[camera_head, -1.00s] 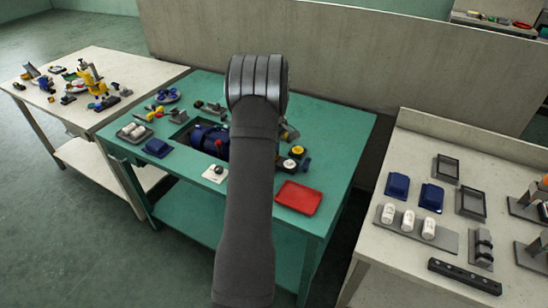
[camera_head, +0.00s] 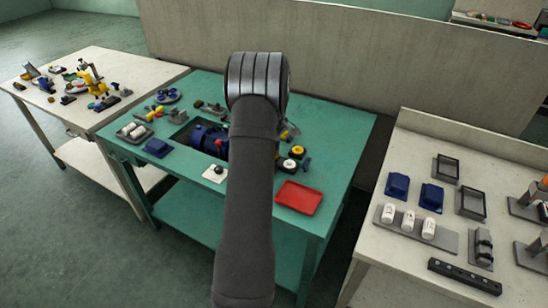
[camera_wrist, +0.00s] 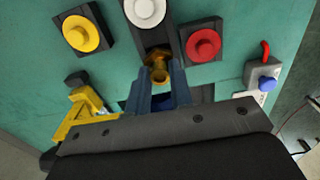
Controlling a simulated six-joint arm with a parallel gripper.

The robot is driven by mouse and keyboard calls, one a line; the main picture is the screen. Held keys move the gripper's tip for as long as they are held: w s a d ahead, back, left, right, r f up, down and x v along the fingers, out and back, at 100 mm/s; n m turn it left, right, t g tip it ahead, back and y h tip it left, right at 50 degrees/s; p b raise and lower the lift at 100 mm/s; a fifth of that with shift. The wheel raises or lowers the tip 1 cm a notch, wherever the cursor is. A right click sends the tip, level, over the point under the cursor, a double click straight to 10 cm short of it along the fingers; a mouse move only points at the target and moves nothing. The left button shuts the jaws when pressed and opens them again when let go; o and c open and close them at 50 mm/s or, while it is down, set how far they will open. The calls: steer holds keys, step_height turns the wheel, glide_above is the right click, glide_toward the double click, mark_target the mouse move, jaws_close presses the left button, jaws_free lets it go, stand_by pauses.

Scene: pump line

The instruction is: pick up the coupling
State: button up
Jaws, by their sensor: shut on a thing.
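In the wrist view my gripper (camera_wrist: 160,88) reaches over the green table with its two blue-grey fingers close together. They are shut on a small brass-coloured piece (camera_wrist: 158,66), which looks like the coupling. It sits between the fingertips, its round end facing the camera. A dark block lies behind it, and I cannot tell whether the piece touches it. In the head view my arm hides the gripper and the coupling.
Around the gripper are a yellow button (camera_wrist: 80,34), a white button (camera_wrist: 145,10), a red button (camera_wrist: 204,44), a grey box (camera_wrist: 262,76) and a yellow bracket (camera_wrist: 82,113). A red tray (camera_head: 298,198) lies at the green table's front right.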

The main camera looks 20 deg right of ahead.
steer(key=shift+r, duration=0.15)
steer(key=shift+r, duration=2.15)
